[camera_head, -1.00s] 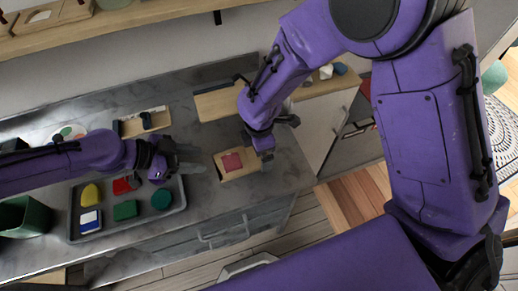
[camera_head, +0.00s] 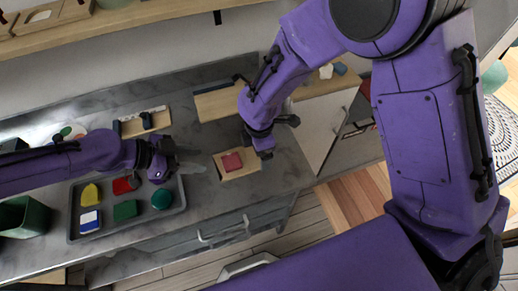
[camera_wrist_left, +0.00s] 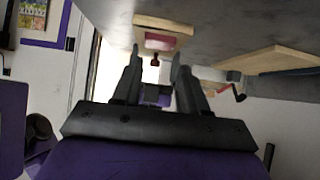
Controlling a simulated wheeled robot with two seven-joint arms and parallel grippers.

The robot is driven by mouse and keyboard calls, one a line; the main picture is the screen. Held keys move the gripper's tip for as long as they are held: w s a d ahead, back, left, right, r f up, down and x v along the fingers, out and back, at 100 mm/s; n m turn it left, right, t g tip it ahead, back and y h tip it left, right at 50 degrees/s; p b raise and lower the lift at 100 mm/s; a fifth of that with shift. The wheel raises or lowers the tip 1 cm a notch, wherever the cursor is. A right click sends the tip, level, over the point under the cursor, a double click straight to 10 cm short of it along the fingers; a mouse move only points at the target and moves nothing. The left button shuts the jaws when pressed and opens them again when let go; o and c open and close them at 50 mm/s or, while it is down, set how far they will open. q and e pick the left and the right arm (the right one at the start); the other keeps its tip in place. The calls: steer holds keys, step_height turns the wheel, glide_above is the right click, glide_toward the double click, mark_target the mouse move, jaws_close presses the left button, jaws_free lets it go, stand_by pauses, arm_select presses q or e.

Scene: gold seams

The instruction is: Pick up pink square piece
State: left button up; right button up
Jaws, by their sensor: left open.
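The pink square piece (camera_head: 232,161) sits on a small light wooden board (camera_head: 248,172) on the grey counter. In the left wrist view the pink piece (camera_wrist_left: 160,42) shows against the board (camera_wrist_left: 165,23), ahead of the fingers. My left gripper (camera_head: 190,160) is open to the left of the board, pointing toward it and apart from the piece. In the left wrist view its fingers (camera_wrist_left: 158,80) are spread with nothing held between them. My right gripper (camera_head: 265,146) is at the board's right side; whether its jaws are open cannot be made out.
A grey tray (camera_head: 104,230) with several coloured pieces lies below my left arm. A dark green bin (camera_head: 38,215) stands at far left. Wooden boards (camera_head: 215,103) (camera_head: 130,128) lie farther back. The counter's front edge runs below the small board.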

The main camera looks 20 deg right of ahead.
mark_target(226, 163)
arm_select(q)
steer(key=o, duration=0.7)
steer(key=shift+d+r, duration=0.15)
steer(key=shift+d, duration=0.05)
steer(key=shift+c, duration=0.2)
steer(key=shift+o, duration=0.5)
steer(key=d+r+g+y, duration=0.1)
steer(key=d+y, duration=0.1)
steer(key=d+r+m+y, duration=0.1)
steer(key=d+r+y, duration=0.1)
steer(key=shift+g, duration=0.4)
steer(key=d+r+n+t+y, duration=0.1)
steer(key=d+r+t+y, duration=0.1)
steer(key=d+r+y, duration=0.3)
steer(key=shift+y, duration=0.7)
steer(key=f, duration=0.4)
steer(key=a+f, duration=0.1)
steer(key=f, duration=0.8)
steer(key=shift+a, duration=0.25)
steer(key=shift+s+f, duration=0.15)
steer(key=shift+f, duration=0.05)
